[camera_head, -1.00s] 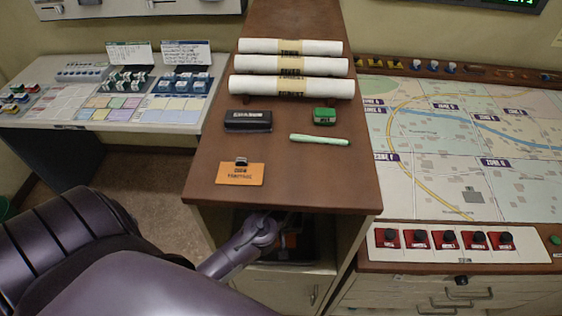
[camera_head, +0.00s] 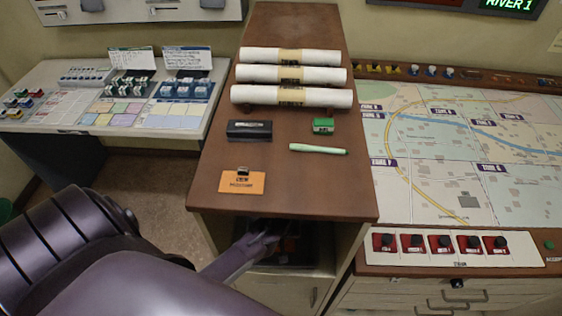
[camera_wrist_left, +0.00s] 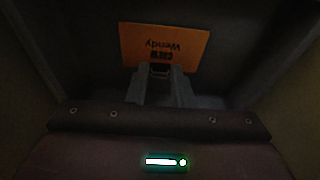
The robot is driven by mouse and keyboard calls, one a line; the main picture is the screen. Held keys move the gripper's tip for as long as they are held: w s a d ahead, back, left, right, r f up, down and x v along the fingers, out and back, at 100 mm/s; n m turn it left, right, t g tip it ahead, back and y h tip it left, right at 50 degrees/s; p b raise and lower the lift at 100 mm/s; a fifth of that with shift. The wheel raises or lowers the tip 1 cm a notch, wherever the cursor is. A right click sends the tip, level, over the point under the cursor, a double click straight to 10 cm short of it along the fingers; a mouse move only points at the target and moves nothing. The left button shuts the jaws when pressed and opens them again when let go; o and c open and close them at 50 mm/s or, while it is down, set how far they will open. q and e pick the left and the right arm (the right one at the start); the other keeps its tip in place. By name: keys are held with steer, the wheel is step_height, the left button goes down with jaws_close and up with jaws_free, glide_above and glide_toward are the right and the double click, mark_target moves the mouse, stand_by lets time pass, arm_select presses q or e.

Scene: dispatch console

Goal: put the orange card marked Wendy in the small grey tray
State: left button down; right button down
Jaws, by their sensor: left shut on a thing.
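The orange card marked Wendy (camera_wrist_left: 180,45) shows in the left wrist view, its lettering upside down. My left gripper (camera_wrist_left: 160,72) is shut on it at its near edge, by the dark clip. In the head view my left gripper (camera_head: 265,236) reaches into the dark open compartment under the brown counter top. Its tips are hard to make out there, in shadow. I cannot make out a small grey tray in either view. My right gripper is not in view.
On the brown counter (camera_head: 300,190) lie another orange card (camera_head: 242,183) with a black clip, a black case (camera_head: 249,130), a green block (camera_head: 323,126), a pale green marker (camera_head: 318,149) and three paper rolls (camera_head: 290,75). The compartment's walls and the counter's overhang are close around my left gripper.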

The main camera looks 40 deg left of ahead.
arm_select(q)
steer(key=shift+f, duration=0.1)
steer(key=c, duration=1.3)
jaws_free()
steer(key=shift+b+v, duration=0.55)
steer(key=shift+v, duration=3.3)
